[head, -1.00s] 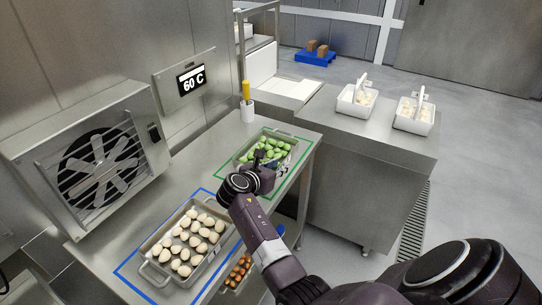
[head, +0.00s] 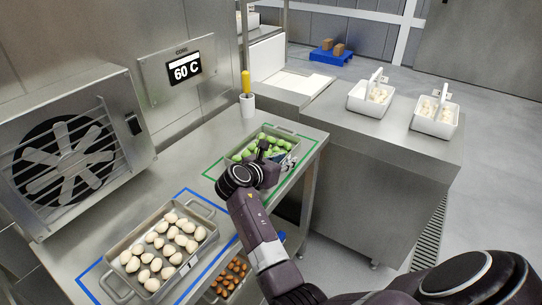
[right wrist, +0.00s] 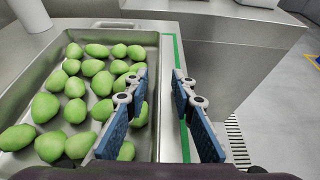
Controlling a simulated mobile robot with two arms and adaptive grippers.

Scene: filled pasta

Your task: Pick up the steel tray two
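A steel tray of green filled pasta (head: 228,160) lies inside a green outline (head: 208,170) on the steel counter; it also shows in the right wrist view (right wrist: 152,45). My right gripper (head: 283,158) is at this tray's right side. In the right wrist view my right gripper (right wrist: 160,95) is open, one blue finger over the green pieces and the other outside the tray's right wall. Another steel tray, with pale pasta (head: 128,283), lies in a blue outline (head: 88,280) nearer me. My left gripper is out of view.
A fan unit (head: 65,160) stands on the left of the counter, and a white cup with a yellow-handled tool (head: 247,105) behind the green tray. Two white baskets (head: 371,97) stand on the right counter (head: 340,125). Another tray of brown pieces (head: 228,282) sits below the counter.

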